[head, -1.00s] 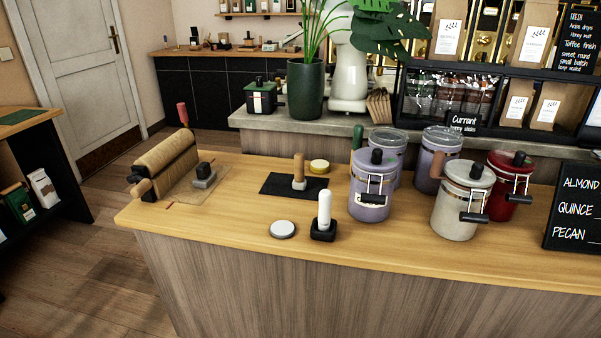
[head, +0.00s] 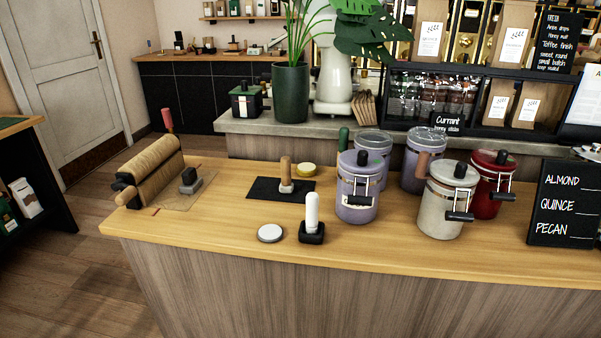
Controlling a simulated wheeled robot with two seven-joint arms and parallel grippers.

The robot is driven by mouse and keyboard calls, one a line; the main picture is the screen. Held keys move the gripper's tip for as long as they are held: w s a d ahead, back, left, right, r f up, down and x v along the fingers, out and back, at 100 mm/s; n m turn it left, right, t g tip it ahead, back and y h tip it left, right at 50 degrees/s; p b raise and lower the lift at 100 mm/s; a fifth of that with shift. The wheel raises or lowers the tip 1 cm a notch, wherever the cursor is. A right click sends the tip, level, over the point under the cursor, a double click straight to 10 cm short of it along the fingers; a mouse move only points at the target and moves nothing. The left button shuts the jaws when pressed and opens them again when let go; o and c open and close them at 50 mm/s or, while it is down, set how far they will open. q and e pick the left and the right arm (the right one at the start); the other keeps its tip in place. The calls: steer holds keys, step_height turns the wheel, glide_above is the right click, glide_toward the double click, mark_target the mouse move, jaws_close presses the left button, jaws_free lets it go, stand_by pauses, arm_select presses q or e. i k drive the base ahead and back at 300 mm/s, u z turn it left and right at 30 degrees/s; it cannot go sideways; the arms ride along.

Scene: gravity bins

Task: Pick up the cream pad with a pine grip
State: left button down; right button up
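A small hand stamp with an upright light wooden grip (head: 286,171) and a small pale, cream-looking pad (head: 286,188) stands on a dark mat (head: 262,189) on the wooden counter. It is upright and nothing holds it. A stamp with a white grip and a black base (head: 312,222) stands nearer the front edge. A grey block with a dark grip (head: 190,181) sits to the left, beside a paper roll. Neither of my grippers is in view.
A paper roll holder (head: 150,168) stands at the counter's left end. A white disc (head: 270,233) and a yellow round tin (head: 306,169) flank the mat. Lidded canisters, including a lilac one (head: 358,195) and a cream one (head: 444,205), crowd the right. The counter's front left is clear.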

mark_target(287, 186)
steer(key=u, duration=1.45)
steer(key=i, duration=1.1)
steer(key=z, duration=2.8)
